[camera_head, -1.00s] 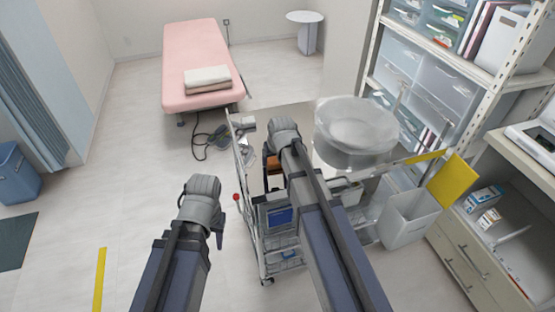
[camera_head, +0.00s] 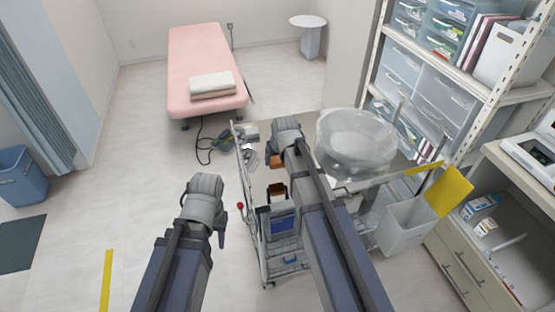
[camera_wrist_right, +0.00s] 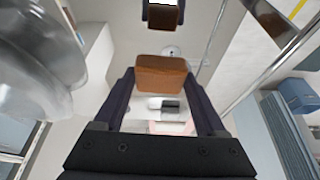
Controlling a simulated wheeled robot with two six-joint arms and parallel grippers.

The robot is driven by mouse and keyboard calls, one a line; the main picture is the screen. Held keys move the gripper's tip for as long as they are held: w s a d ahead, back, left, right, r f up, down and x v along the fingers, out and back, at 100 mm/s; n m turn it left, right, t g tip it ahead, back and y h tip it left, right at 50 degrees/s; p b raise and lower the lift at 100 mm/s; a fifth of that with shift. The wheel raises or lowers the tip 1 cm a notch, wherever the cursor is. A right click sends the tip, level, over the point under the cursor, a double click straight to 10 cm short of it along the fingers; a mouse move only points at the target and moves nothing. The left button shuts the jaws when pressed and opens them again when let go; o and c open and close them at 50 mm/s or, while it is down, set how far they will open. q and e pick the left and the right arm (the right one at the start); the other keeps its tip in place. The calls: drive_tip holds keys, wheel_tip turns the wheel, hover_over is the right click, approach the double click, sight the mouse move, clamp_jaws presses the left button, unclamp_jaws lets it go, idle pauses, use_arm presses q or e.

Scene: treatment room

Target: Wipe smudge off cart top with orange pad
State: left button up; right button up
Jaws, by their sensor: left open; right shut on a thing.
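The orange pad (camera_head: 277,160) is held in my right gripper (camera_wrist_right: 160,82), between its two dark fingers; the pad also shows brown-orange in the right wrist view (camera_wrist_right: 160,72). The pad is over the shiny cart top (camera_head: 258,178). A second orange patch with black around it, lower in the head view, looks like a reflection in the top, apart from the pad. I cannot make out the smudge; my right arm and a clear bowl cover part of the top. My left gripper (camera_head: 221,224) is open and empty, left of the cart.
The large clear bowl (camera_head: 355,140) is close to the right of my right gripper. A white bin (camera_head: 404,228) and yellow panel (camera_head: 449,192) are on the cart's right. Shelves and a counter stand further right. The floor left of the cart is open.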

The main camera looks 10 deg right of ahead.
wheel_tip(320, 180, up, 3)
drive_tip(key=p, duration=0.3)
drive_tip(key=shift+f, duration=0.1)
idle(0.4)
drive_tip(key=shift+d, duration=0.1)
